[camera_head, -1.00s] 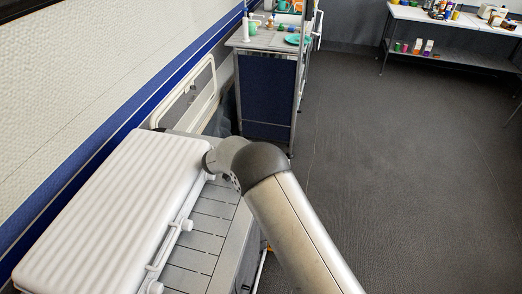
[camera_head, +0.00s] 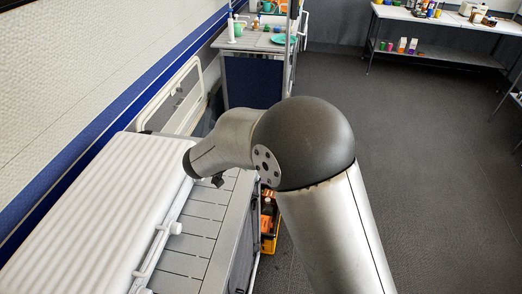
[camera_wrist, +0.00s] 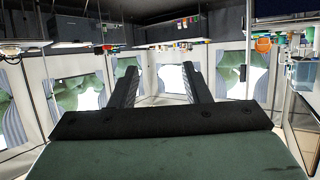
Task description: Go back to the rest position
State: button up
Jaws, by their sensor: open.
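My gripper (camera_wrist: 160,88) shows in the wrist view with its two dark fingers spread apart and nothing between them. The wrist view is upside down, with the room's windows beyond the fingers. In the head view my arm rises in the middle, bent at a dark rounded joint, and a grey link points left over the grey slatted top. The fingers are not seen in the head view.
A white ribbed lid (camera_head: 95,215) lies at left beside the grey slatted surface (camera_head: 205,225). An orange crate (camera_head: 268,235) with items stands on the floor behind my arm. A counter (camera_head: 255,42) and a shelf table (camera_head: 450,20) stand farther back. The dark floor at right is clear.

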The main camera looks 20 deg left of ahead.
jog(key=shift+s+d+r, duration=0.4)
jog(key=shift+s+d, duration=0.05)
jog(key=shift+s, duration=0.3)
jog(key=w+d+r+n+y, duration=0.4)
jog(key=d+r+y, duration=0.3)
jog(key=y, duration=0.2)
jog(key=s+d+f+g+h, duration=0.1)
jog(key=s+d+f+g, duration=0.1)
jog(key=s+d+g, duration=0.2)
jog(key=s+d+f+n+g, duration=0.1)
jog(key=s+d+f+g, duration=0.1)
jog(key=s+d, duration=0.9)
jog(key=s+d+f+g+h, duration=0.1)
jog(key=s+d+g, duration=0.4)
jog(key=s, duration=0.9)
jog(key=d+f, duration=0.1)
jog(key=d, duration=0.2)
jog(key=shift+d+f+n+g+h, duration=0.25)
jog(key=shift+f+n+g+h, duration=0.05)
jog(key=shift+f+n, duration=0.1)
jog(key=shift+w, duration=0.1)
